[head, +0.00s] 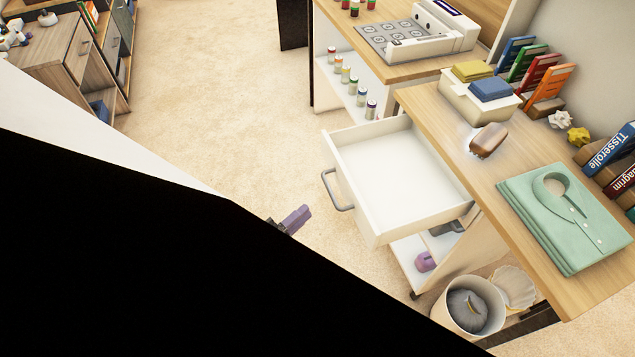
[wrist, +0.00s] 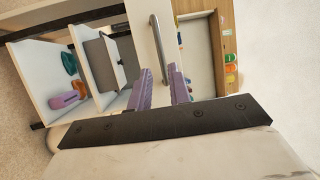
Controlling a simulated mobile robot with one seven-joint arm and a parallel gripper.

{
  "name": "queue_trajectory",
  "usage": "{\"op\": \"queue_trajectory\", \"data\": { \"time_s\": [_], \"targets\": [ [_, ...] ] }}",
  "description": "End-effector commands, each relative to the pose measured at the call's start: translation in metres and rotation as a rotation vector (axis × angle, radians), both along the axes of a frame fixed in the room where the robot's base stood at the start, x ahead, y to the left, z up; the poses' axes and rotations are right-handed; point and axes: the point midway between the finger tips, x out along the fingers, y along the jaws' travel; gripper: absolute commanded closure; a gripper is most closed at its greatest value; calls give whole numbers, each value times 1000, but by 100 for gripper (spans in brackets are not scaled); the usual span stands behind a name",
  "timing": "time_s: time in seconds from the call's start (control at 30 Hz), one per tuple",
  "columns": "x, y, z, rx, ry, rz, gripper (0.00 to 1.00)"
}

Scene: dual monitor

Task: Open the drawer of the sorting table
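The white drawer (head: 395,165) of the wooden-topped sorting table (head: 440,105) stands pulled well out, and its inside looks empty. Its grey bar handle (head: 335,190) is on the drawer front; it also shows in the wrist view (wrist: 159,50). My gripper (head: 295,220), with purple fingers, is left of and apart from the handle in the head view. In the wrist view my gripper (wrist: 158,74) is open, its fingertips spread with the handle beyond them. Nothing is between the fingers. My dark arm hides the lower left of the head view.
A folded green shirt (head: 565,215), a brown object (head: 488,140) and a white box (head: 478,98) are on the tabletop. A bin (head: 470,308) stands below the table. The carpet (head: 220,100) left of the drawer is clear.

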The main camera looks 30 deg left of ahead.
Motion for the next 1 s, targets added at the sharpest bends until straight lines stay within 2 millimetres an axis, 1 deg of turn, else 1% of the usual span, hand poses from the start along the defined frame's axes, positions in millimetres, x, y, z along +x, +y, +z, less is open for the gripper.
{"op": "queue_trajectory", "data": {
  "time_s": [0.03, 0.1, 0.2, 0.3, 0.87, 0.93, 0.97, 1.0],
  "targets": [
    [-9, 3, -4, 1, 1, 2, 81],
    [-19, 6, -5, 1, 1, 2, 81],
    [-29, 8, -6, 1, 0, 1, 81],
    [-35, 9, -6, 0, -1, 1, 81],
    [-36, 10, -6, 0, 0, 0, 81],
    [-34, 11, -3, 2, -9, 4, 81],
    [-32, 12, 1, 4, -19, 10, 81],
    [-29, 15, 10, 7, -41, 20, 81]
  ]
}}
